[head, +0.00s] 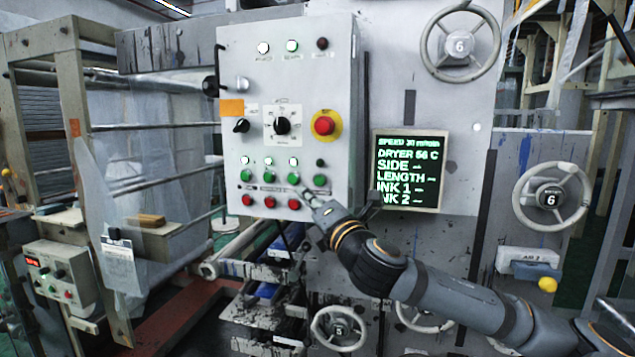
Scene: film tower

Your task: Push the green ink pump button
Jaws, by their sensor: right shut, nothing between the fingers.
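A grey control panel (230,130) faces me. Low on it is a row of green buttons, with a left one (245,174), two middle ones (269,176) and a right one (319,180). The labels are too small to read, so I cannot tell which is the ink pump button. My right gripper (304,192) is shut and empty. Its tip is just below and between the two rightmost green buttons, in front of the panel; I cannot tell whether it touches. My left gripper is not in view.
Red buttons (270,202) sit below the green row, partly behind my gripper. A red emergency button (324,125) on yellow is higher up. A display (408,170) lists ink lines at right. Handwheels (551,198) stand out farther right.

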